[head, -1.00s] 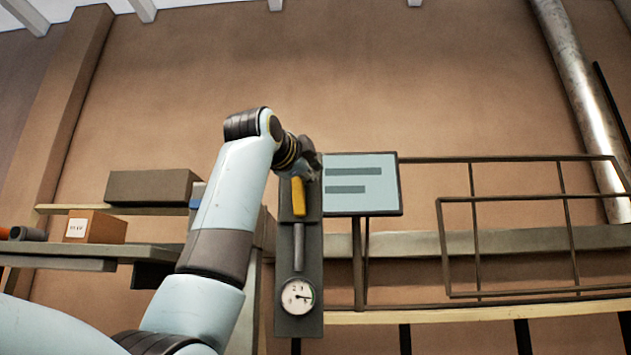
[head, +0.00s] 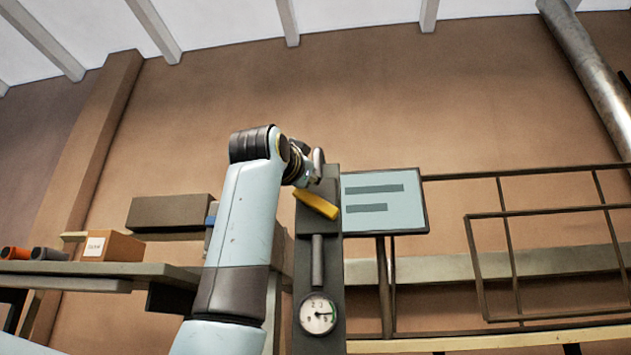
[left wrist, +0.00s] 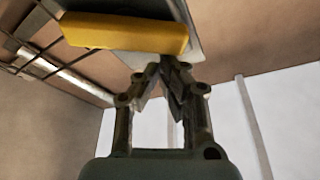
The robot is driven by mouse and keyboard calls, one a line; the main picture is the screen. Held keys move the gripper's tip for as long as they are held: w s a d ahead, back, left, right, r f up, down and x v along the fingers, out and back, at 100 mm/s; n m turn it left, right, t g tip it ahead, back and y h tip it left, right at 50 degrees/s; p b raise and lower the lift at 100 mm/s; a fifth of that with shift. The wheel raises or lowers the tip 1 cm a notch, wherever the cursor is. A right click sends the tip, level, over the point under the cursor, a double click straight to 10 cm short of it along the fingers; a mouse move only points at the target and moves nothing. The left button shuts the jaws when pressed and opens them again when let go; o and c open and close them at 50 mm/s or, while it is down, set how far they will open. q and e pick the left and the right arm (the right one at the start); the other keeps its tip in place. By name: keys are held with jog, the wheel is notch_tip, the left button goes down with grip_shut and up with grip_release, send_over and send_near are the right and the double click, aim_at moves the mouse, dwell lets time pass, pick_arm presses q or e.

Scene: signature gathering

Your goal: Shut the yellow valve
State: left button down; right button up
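The yellow valve handle (head: 317,204) is on a dark upright panel (head: 303,258) in the head view. It slants from upper left down to lower right. It also shows in the left wrist view as a yellow bar (left wrist: 125,34) across the top. My left gripper (head: 316,168) is just above the handle in the head view, partly hidden by its own wrist. In the left wrist view its fingers (left wrist: 160,75) converge with nothing seen between them, close beside the handle's edge; I cannot tell whether they touch it. My right gripper is not in view.
A grey pipe (head: 317,262) and a round gauge (head: 318,314) are on the panel below the handle. A blue-grey sign (head: 384,201) stands right beside it. Metal railings (head: 540,210) are at right. A shelf (head: 95,268) at left bears a cardboard box (head: 112,246).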

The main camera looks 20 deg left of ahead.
pick_arm(q)
jog(key=n+y, duration=0.1)
jog(key=n, duration=0.1)
jog(key=a+n+y+b, duration=0.1)
jog(key=n, duration=0.1)
jog(key=a+f+n+y, duration=0.1)
jog(key=n, duration=0.1)
jog(key=shift+s+f+n, duration=0.1)
jog(key=shift+s+n, duration=0.1)
jog(key=shift+n, duration=0.2)
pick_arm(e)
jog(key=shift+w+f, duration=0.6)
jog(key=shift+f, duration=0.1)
pick_arm(q)
jog(key=shift+a, duration=0.1)
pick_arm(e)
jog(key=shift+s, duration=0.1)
